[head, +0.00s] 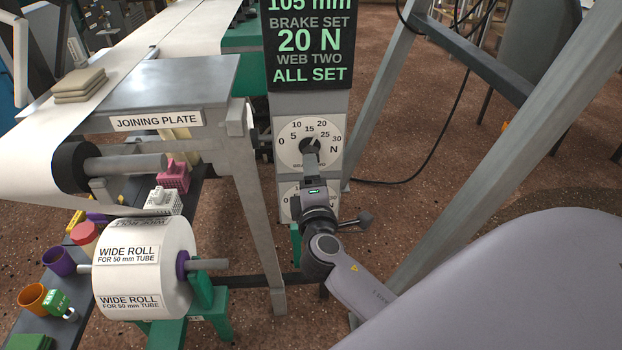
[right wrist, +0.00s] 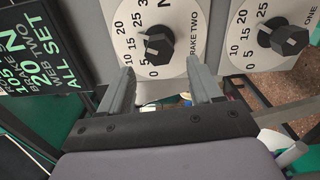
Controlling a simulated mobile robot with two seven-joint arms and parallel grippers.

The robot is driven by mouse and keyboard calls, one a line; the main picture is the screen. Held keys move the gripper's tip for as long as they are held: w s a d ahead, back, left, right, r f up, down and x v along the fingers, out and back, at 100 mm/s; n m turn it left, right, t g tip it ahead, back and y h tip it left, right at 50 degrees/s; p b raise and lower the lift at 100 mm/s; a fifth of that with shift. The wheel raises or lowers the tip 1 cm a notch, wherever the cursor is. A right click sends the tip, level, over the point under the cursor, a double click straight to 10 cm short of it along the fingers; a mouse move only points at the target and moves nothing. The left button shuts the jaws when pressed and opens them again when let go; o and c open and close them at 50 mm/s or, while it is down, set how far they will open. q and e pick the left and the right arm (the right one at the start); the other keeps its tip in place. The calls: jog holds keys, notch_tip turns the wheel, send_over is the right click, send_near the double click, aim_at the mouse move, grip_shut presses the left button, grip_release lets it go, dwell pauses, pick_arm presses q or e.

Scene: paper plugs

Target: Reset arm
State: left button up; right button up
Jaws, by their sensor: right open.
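My right gripper (head: 311,160) is in front of the upper dial (head: 328,128) on the grey post. In the right wrist view my right gripper (right wrist: 160,66) has its two fingers wide apart with nothing held between them. The black knob (right wrist: 156,46) of the dial labelled BRAKE TWO is just beyond the fingertips, apart from them as far as I can see. Its white mark seems to point near 20. In the head view the fingers partly hide this knob. My left gripper is not in view.
A display (head: 310,45) above the dials reads BRAKE SET 20 N, WEB TWO, ALL SET. A second dial (right wrist: 268,58) sits beside the first. The joining plate (head: 165,82) and wide roll (head: 146,265) are left. A slanted grey frame bar (head: 495,160) stands right.

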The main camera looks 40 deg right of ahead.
dwell(0.6)
jog(key=s+a+f+m+g+y, duration=0.3)
jog(key=s+a+f+m+y, duration=0.25)
jog(key=s+f, duration=0.4)
jog(key=s+a+f+m+g+y, duration=0.2)
jog(key=s+a+f+m+y, duration=0.2)
jog(key=s+a+f+y, duration=0.45)
jog(key=s+d+r+h+p, duration=0.2)
jog(key=s+r+p, duration=0.1)
jog(key=r+p, duration=0.9)
jog(key=shift+m+h+p, duration=0.3)
jog(key=shift+m+p, duration=0.15)
jog(key=shift+p, duration=0.5)
jog(key=shift+f, duration=0.1)
